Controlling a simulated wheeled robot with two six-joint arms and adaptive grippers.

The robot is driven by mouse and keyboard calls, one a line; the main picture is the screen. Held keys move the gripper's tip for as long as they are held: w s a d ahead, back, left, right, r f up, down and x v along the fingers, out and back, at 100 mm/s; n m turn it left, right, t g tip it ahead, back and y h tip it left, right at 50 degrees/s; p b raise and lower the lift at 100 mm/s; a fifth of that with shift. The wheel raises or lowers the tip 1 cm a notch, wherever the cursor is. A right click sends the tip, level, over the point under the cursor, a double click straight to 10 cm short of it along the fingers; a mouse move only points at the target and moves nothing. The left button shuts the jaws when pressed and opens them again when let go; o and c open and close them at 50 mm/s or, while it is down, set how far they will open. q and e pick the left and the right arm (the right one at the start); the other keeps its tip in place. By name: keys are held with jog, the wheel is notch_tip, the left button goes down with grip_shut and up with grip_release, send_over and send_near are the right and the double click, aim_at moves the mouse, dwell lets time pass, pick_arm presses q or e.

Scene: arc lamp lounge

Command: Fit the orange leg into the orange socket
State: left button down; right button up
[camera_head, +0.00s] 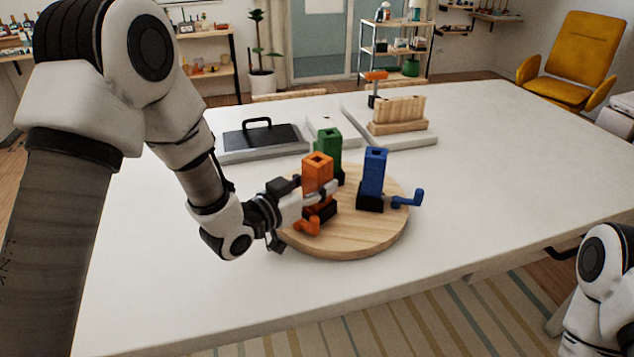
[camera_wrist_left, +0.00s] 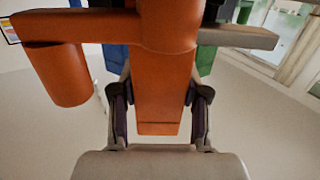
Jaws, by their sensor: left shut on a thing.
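The orange leg (camera_head: 316,172) is an upright post with a square opening in its top. It stands at a black base on the round wooden board (camera_head: 350,246). My left gripper (camera_head: 318,193) is shut on it from the left, low on the post. In the left wrist view the orange post (camera_wrist_left: 162,95) lies between the two fingers, with an orange crank-like arm and round knob (camera_wrist_left: 62,76) beside it. The orange socket appears to be at the black base, but the fingers partly hide it, so I cannot tell how deep the leg sits. My right gripper is out of view.
A blue post (camera_head: 374,170) with a side crank and a green post (camera_head: 328,145) stand close by on the board. Behind are a tray with a dark lid (camera_head: 262,138) and a wooden rack (camera_head: 398,115) beside an orange-topped tool (camera_head: 376,75). The right table is clear.

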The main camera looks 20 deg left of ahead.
aim_at(310, 190)
pick_arm(q)
jog(key=shift+f, duration=0.35)
jog(key=shift+c, duration=2.4)
grip_release()
jog(key=shift+r, duration=0.1)
jog(key=v, duration=0.7)
jog(key=shift+s+a, duration=0.15)
jog(key=shift+s, duration=0.1)
